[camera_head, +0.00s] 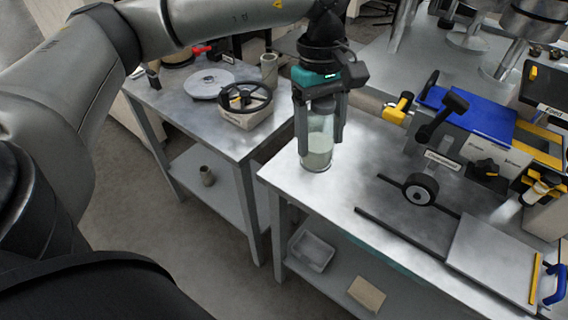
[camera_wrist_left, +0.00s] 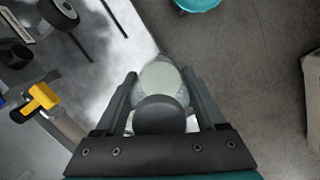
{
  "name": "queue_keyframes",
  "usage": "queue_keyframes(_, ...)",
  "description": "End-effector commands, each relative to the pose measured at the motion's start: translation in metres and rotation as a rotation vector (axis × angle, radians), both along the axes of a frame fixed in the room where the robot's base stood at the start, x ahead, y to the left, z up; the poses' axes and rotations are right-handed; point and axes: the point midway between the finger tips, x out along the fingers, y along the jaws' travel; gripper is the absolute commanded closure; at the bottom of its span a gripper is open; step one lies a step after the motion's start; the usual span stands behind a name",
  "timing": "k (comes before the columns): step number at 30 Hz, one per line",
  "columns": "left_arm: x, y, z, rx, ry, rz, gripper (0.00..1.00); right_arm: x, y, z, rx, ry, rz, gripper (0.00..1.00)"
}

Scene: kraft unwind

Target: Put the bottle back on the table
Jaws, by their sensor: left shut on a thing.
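The bottle (camera_head: 318,148) is clear, with a pale greenish filling in its lower part. It is upright between the fingers of my left gripper (camera_head: 322,128), which is shut on it. In the head view its base overlaps the near left corner of the metal table (camera_head: 345,190); I cannot tell whether it touches the top. In the left wrist view the bottle (camera_wrist_left: 160,80) shows from above between the two fingers, near the table edge, with a dark round cap closest to the camera. My right gripper is not in view.
A machine with a blue cover (camera_head: 480,115), a yellow-tipped handle and a black wheel (camera_head: 420,190) stands right of the bottle. Dark rails (camera_head: 405,235) run along the table. A second table at left holds a black handwheel (camera_head: 245,97) and a round disc (camera_head: 212,84).

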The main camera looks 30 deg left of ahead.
Motion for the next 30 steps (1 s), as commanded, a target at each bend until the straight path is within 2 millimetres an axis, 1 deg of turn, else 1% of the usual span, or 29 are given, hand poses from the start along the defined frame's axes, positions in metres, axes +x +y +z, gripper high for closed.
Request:
queue_keyframes(1, 0.005, 0.003, 0.004, -0.002, -0.001, 0.105, 1.0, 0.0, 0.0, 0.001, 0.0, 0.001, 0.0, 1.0)
queue_keyframes(3, 0.011, 0.006, 0.007, -0.003, -0.001, 0.258, 1.0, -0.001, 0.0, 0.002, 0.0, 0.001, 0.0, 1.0)
queue_keyframes(12, 0.034, 0.026, 0.022, -0.003, 0.0, 0.905, 1.0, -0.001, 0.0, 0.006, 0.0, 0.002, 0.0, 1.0)
queue_keyframes(23, 0.054, 0.055, 0.038, -0.002, 0.001, 1.673, 1.0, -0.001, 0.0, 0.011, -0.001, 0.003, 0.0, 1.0)
queue_keyframes(30, 0.062, 0.078, 0.045, -0.001, 0.002, 2.202, 1.0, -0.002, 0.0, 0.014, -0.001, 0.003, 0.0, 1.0)
